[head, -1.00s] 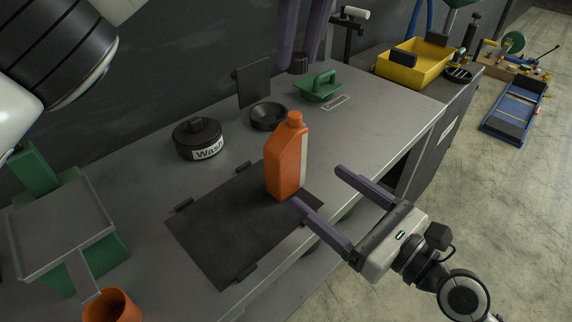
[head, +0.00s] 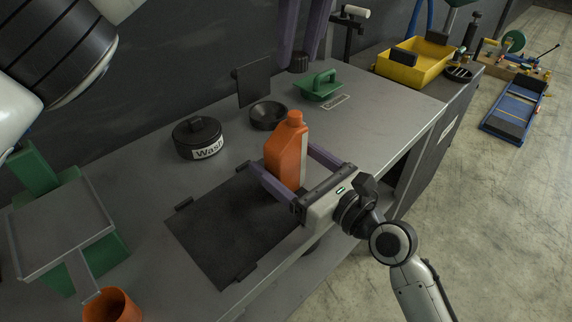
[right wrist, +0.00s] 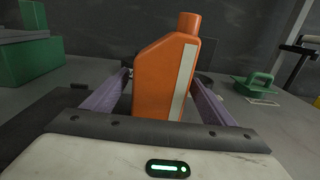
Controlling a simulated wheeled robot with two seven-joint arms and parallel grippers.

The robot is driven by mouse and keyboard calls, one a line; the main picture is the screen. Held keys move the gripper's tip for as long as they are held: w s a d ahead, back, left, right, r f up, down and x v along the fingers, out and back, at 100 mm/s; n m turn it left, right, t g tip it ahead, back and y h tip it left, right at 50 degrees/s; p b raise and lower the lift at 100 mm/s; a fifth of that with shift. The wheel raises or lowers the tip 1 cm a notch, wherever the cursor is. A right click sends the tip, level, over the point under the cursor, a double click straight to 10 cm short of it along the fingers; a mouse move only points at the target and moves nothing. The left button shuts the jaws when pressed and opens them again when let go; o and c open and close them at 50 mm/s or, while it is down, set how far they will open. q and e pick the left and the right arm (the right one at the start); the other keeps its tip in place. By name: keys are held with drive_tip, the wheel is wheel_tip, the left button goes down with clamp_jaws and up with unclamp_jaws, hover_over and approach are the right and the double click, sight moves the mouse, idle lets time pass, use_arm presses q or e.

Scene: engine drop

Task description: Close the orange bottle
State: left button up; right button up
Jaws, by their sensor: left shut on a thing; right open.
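The orange bottle (head: 284,158) stands upright at the far right end of a black mat (head: 225,235); its orange neck is uppermost with no separate cap visible on it. It also shows in the right wrist view (right wrist: 165,75). My right gripper (head: 287,160) is open, with one finger on each side of the bottle's body; whether they touch it I cannot tell. My left gripper (head: 300,52) is above and behind the bottle, shut on a small dark cap (head: 299,64), apart from the neck.
Behind the bottle are a black dish (head: 268,115), a black lidded "Wash" container (head: 198,138) and a green handled tool (head: 319,86). A yellow bin (head: 415,66) stands at the far right. An orange cup (head: 112,307) and green stand (head: 95,245) are at lower left.

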sight(298, 70)
drive_tip(key=c, duration=1.6)
use_arm(q)
drive_tip(key=shift+f, duration=2.45)
drive_tip(key=shift+f, duration=0.95)
drive_tip(key=shift+f, duration=0.5)
use_arm(e)
clamp_jaws()
use_arm(q)
drive_tip(key=m, duration=0.2)
drive_tip(key=m+h, duration=0.1)
drive_tip(key=m, duration=0.2)
drive_tip(key=shift+a+m+h, duration=0.25)
drive_tip(key=shift+m+h, duration=0.05)
drive_tip(key=shift+m, duration=0.1)
drive_tip(key=m+h, duration=0.1)
drive_tip(key=m, duration=0.3)
drive_tip(key=m+h, duration=0.1)
drive_tip(key=m, duration=0.2)
